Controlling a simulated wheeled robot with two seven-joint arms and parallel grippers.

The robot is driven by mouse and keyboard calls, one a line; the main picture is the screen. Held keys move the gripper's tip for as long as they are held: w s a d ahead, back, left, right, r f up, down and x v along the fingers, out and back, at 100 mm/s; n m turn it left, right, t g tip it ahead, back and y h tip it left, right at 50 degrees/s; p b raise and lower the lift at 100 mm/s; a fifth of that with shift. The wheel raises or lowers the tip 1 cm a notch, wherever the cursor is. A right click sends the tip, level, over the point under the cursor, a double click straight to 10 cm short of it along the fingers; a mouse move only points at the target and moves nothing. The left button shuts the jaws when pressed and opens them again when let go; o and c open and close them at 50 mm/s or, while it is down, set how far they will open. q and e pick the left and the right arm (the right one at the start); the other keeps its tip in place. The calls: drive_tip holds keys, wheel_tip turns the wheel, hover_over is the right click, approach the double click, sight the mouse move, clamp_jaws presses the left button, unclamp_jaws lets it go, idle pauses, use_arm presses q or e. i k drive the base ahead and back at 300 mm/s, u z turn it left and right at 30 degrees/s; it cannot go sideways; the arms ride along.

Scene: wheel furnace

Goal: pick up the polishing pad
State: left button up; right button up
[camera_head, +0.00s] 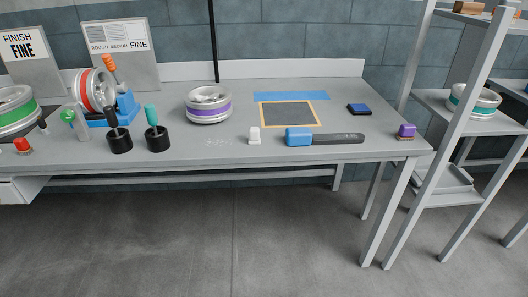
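No label marks the polishing pad, so I cannot tell for sure which thing it is. A small flat block, blue on top with dark edges (359,108), lies on the right part of the workbench (200,152). A purple block on a brown base (406,131) sits at the bench's right front corner. A tool with a blue head and a flat black handle (325,138) lies near the front edge. Neither of my grippers is in view.
A purple-banded wheel (208,108), a small white piece (254,135) and black cups with handled tools (119,141) stand on the bench. A yellow-framed dark square (289,114) lies by a blue strip (291,95). A metal shelf (436,103) stands right. The floor in front is clear.

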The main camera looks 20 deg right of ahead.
sight(254, 139)
drive_tip(key=u, duration=0.3)
drive_tip(key=i, duration=1.1)
drive_tip(key=z, duration=0.85)
